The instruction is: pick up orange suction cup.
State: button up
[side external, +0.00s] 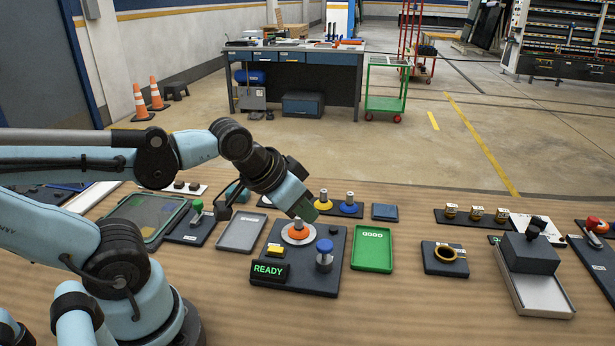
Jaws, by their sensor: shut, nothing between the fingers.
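The orange suction cup (299,232), with a grey top, stands upright on a white disc (286,239) at the back of a dark station plate (335,258). My gripper (306,212) is shut and empty. It tilts down from the upper left, and its tip is just above and behind the cup's top in the picture. I cannot tell whether it touches the cup. A yellow cup (323,201) and a blue cup (349,204) stand on a rack behind the station.
The station also bears a READY sign (269,270), a yellow block (275,250) and a blue-topped post (324,256). A green tray (373,249) lies to the right, a grey tray (242,233) to the left. Bare wooden table (400,310) is in front.

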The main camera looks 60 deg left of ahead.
jog(key=o, duration=0.9)
jog(key=r+n+g, duration=0.2)
jog(key=n+g, duration=0.5)
send_over(299, 224)
jog(key=f, duration=0.4)
jog(key=a+f, duration=0.1)
jog(key=f, duration=0.2)
jog(key=shift+w+d+f, duration=0.1)
jog(key=shift+w+f, duration=0.05)
jog(key=shift+f, duration=0.85)
jog(key=shift+w+f, duration=0.1)
jog(key=shift+f, duration=1.55)
